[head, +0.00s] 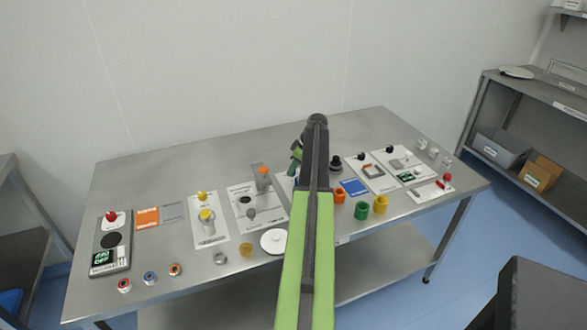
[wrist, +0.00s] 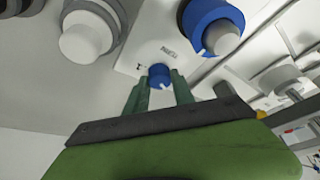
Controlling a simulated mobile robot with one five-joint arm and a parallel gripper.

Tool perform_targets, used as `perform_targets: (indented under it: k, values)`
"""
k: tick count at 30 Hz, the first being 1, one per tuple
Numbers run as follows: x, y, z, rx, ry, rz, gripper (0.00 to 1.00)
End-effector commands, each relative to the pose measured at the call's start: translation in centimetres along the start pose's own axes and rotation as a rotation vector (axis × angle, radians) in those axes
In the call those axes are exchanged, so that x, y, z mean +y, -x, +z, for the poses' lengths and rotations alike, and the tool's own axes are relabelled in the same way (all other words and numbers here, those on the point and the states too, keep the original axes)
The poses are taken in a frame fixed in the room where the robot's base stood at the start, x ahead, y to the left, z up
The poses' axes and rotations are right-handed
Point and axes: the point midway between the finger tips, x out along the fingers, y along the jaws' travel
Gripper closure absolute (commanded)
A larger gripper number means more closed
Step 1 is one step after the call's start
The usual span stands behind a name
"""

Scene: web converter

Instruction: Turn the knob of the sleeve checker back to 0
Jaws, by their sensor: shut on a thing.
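In the wrist view a small blue knob (wrist: 160,71) sits on a white plate (wrist: 150,45) with small dark lettering, too small to read. I take this to be the sleeve checker's knob. The two green fingers of my gripper (wrist: 161,84) stand on either side of the knob and are shut on it. A small white mark shows at the knob's near edge; its setting cannot be read. In the head view my arm hides the knob and most of its plate. My gripper (head: 296,160) is only partly seen there, over the middle of the steel table (head: 150,180).
In the wrist view a larger blue round part (wrist: 208,18) with a white core stands beyond the knob, and a white cylinder (wrist: 85,38) to the left. In the head view several fixtures flank my arm, including a white disc (head: 273,241) and orange cup (head: 340,196).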

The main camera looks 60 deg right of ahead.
Motion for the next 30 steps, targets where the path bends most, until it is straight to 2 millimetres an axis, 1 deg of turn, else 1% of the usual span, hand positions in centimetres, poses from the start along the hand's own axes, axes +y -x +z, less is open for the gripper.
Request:
perform_targets:
  k: [13, 14, 18, 26, 30]
  values:
    - [-0.02, 0.01, 0.12, -0.003, 0.008, -0.004, 1.0]
    - [-0.02, 0.0, 0.11, -0.003, 0.008, -0.004, 0.66]
    - [-0.02, 0.0, 0.07, -0.002, 0.008, -0.003, 0.48]
    - [-0.03, 0.0, 0.01, -0.001, 0.008, -0.003, 0.48]
    - [-0.03, 0.57, -0.08, -0.001, 0.007, -0.003, 0.48]
